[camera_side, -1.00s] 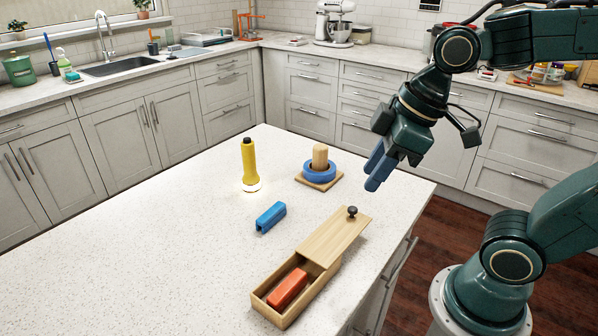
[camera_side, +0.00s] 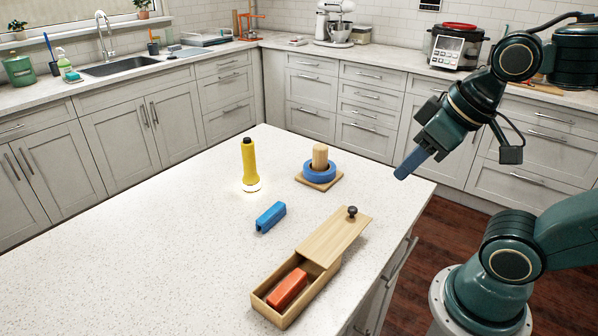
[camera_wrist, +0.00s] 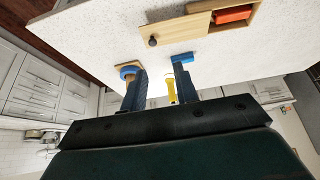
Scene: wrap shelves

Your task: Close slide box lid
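The wooden slide box (camera_side: 276,314) lies at the near right of the white counter. Its wooden lid (camera_side: 332,236), with a dark knob (camera_side: 352,211), is slid partway toward the back right. The front of the box is open and shows a red-orange block (camera_side: 288,288) inside. The lid (camera_wrist: 182,29), knob (camera_wrist: 153,41) and red block (camera_wrist: 234,14) also show at the top of the wrist view. My gripper (camera_side: 404,172) is above and behind the knob, near the counter's right corner, touching nothing. In the wrist view its two fingers (camera_wrist: 160,74) are apart and empty.
A blue block (camera_side: 271,217) lies left of the lid. A lit yellow flashlight (camera_side: 249,165) stands farther back. A blue ring on a wooden peg stand (camera_side: 319,171) is behind the lid. The counter's left side is clear. The right counter edge runs close beside the box.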

